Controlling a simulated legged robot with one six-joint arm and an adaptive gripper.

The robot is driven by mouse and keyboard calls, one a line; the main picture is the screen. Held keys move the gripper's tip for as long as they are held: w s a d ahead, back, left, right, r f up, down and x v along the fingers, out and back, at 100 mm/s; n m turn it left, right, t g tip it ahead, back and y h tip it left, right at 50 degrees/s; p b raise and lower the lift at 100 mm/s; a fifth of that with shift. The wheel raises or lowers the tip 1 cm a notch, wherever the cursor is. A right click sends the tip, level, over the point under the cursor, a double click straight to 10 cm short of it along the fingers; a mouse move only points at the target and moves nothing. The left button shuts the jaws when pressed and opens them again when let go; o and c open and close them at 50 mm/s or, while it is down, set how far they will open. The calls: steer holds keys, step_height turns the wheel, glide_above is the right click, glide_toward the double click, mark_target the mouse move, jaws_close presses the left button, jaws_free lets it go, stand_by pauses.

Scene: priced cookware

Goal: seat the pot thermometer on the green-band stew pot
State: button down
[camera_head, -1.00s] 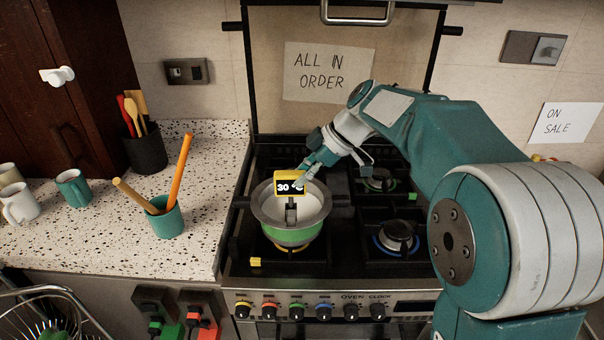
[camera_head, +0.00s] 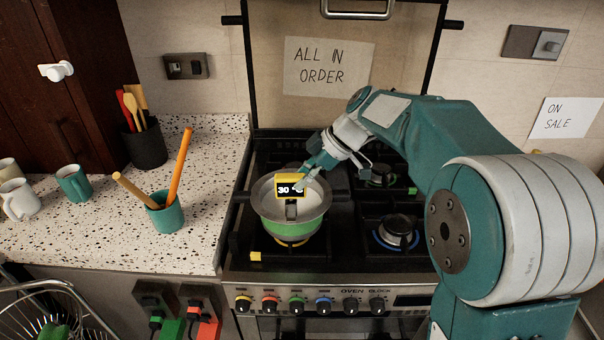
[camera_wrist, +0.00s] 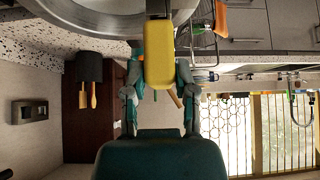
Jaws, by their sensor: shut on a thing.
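The pot thermometer is a yellow block (camera_head: 289,186) with a dark display reading 30 and a dark clip below its face. My gripper (camera_head: 306,180) is shut on the thermometer from its right and back side. The wrist view shows the yellow thermometer body (camera_wrist: 160,55) between my two fingers (camera_wrist: 160,90). The green-band stew pot (camera_head: 291,229) stands on the front left burner. The thermometer is at the pot's opening, its clip seen against the pale inside. I cannot tell whether the clip touches the pot.
A teal cup with utensils (camera_head: 165,216), a dark utensil holder (camera_head: 146,148) and mugs (camera_head: 73,186) stand on the left counter. The backsplash (camera_head: 400,60) rises behind.

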steer(key=shift+f, duration=0.85)
steer(key=shift+c, duration=1.7)
jaws_free()
steer(key=o, duration=0.3)
steer(key=shift+o, duration=0.2)
steer(key=shift+r, duration=0.15)
steer(key=v, duration=1.1)
steer(key=shift+d+r, duration=0.25)
steer(key=shift+d, duration=0.05)
